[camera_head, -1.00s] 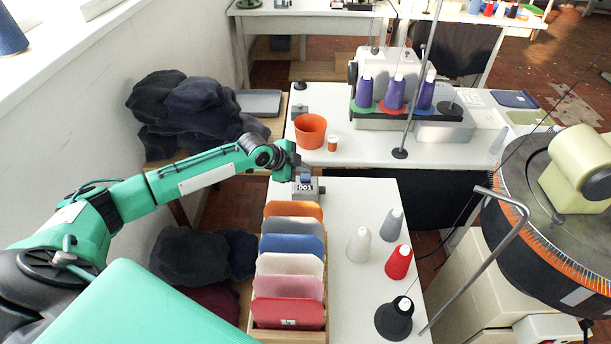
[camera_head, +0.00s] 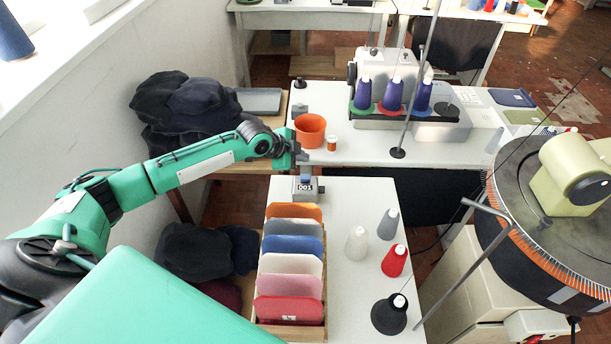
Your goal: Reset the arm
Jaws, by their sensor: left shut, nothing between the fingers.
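My left arm (camera_head: 190,168) reaches in from the left, a green arm with dark joints. Its gripper (camera_head: 302,158) is shut and empty. In the picture it sits just above the small grey counter marked 001 (camera_head: 305,187), near the back end of the front table, with the orange cup (camera_head: 310,130) just behind it. Whether it touches the counter I cannot tell. My right gripper is not in view.
A wooden rack of coloured panels (camera_head: 291,262) stands on the front table (camera_head: 345,200). Thread cones, including a red one (camera_head: 394,261), stand to its right. A round machine (camera_head: 545,220) is at the right. Dark cloth piles (camera_head: 190,105) lie left.

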